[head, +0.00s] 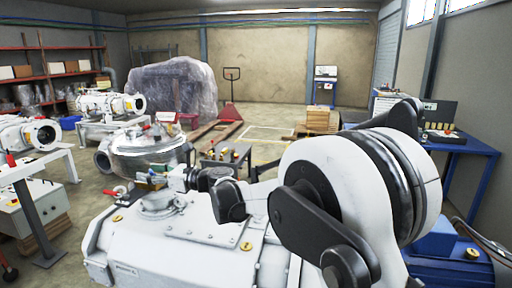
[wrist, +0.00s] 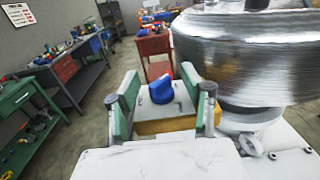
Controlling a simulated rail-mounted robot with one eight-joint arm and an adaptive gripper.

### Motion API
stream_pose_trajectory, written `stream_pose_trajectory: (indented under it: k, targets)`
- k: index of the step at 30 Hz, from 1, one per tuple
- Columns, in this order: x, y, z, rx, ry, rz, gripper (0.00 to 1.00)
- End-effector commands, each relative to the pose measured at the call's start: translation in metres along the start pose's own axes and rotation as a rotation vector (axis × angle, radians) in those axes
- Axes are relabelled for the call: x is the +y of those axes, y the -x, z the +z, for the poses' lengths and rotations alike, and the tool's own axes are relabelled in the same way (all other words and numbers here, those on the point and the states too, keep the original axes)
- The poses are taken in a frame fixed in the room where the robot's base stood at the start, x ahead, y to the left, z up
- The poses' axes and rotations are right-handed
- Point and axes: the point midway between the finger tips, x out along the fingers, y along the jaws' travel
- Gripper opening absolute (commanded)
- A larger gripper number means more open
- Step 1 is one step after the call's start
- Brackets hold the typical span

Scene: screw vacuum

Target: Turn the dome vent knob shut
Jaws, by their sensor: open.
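A blue knob (wrist: 162,90) shows in the wrist view on a pale block with a yellow part below it. My gripper (wrist: 159,78) is open, with one green-padded finger on each side of the knob in the picture. I cannot tell whether either finger touches it. The large shiny metal dome (wrist: 245,52) is just right of the knob. In the head view the dome (head: 147,150) sits behind the white pump housing, and my gripper (head: 158,181) is in front of it, small. The knob is not clear there.
The white pump housing (head: 170,248) fills the foreground. A red-handled valve (head: 117,191) stands near the dome's left. A tool cart (head: 228,158) is behind it. Workbenches (wrist: 70,75) line the left of the wrist view, with open floor between.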

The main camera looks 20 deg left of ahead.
Motion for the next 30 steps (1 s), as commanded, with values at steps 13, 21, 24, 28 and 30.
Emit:
stream_pose_trajectory:
  k: [13,21,24,28,30]
  targets:
    - [0.0015,-0.0008,0.0019,0.000,0.000,-0.302,0.43]
    - [0.0021,-0.0010,0.0022,0.000,0.000,-0.476,0.43]
    - [0.0015,-0.0011,0.0023,0.000,0.000,-0.540,0.43]
    - [0.0016,-0.0012,0.0023,0.000,0.000,-0.622,0.43]
    - [0.0018,-0.0016,0.0021,0.000,0.000,-0.665,0.43]
